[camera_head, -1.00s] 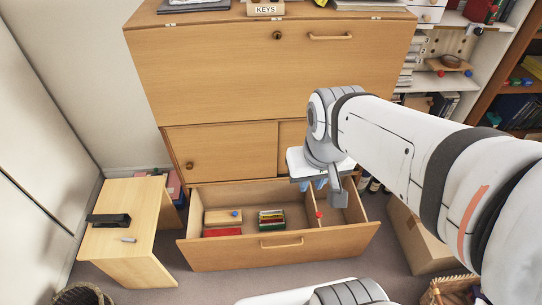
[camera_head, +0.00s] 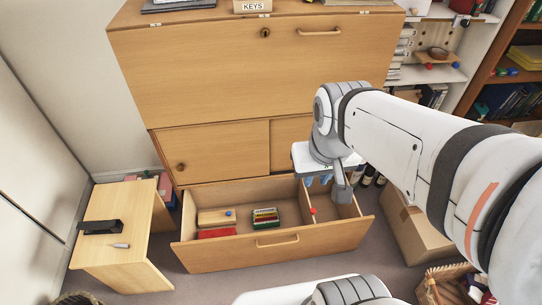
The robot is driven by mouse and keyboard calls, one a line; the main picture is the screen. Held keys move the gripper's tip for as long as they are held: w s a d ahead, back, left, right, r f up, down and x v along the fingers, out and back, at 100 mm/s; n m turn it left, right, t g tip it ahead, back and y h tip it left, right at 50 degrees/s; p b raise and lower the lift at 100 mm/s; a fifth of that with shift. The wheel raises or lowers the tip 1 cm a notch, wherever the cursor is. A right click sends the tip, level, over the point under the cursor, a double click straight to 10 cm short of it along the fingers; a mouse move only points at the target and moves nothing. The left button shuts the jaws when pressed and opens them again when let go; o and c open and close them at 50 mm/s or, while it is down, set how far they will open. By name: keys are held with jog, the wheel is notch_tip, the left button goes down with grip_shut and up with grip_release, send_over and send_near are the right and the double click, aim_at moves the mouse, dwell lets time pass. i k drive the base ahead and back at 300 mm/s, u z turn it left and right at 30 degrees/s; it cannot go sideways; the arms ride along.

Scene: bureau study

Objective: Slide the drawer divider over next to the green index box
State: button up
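The drawer divider (camera_head: 307,203) is a thin wooden panel with a red knob, standing front to back in the right part of the open drawer (camera_head: 222,257). The green index box (camera_head: 265,219), filled with coloured cards, sits near the drawer's middle, left of the divider. A clear gap of drawer floor lies between them. My gripper (camera_head: 318,181) points down over the rear right part of the drawer, close to the divider. Its two blue fingertips look apart, with nothing seen between them. My wrist hides part of the fingers, and I cannot tell whether they touch the divider.
A wooden box with a blue knob (camera_head: 217,217) and a red flat item (camera_head: 217,233) lie in the drawer's left part. A small table (camera_head: 150,235) with a black stapler stands left. A cardboard box (camera_head: 415,228) and bottles stand right of the drawer.

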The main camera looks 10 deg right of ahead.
aim_at(307, 212)
jog(key=z, duration=1.9)
jog(key=k, duration=0.65)
jog(key=u, duration=0.7)
jog(key=i, duration=1)
jog(key=u, duration=0.05)
